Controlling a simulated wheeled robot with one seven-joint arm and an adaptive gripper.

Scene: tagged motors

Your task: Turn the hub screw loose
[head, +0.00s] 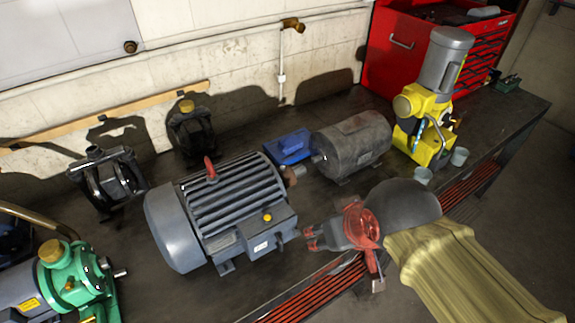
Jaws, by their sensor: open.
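A large grey finned motor (225,205) lies on the dark bench, with a red lifting eye on top. A rusty brown hub (290,175) sits on its shaft at the right end. The hub screw is too small to make out. My gripper (311,238) is in front of the hub, lower in the picture, just right of the motor's terminal box (268,232). Its small reddish fingers point left and are apart, with nothing visible between them. The gripper appears clear of the hub.
A smaller grey motor (352,145) and a blue block (288,147) are behind the hub. A yellow machine (425,115) stands right, a green pump (72,280) front left, and dark pumps (108,178) at the back. Red slatted strips run along the bench's front edge.

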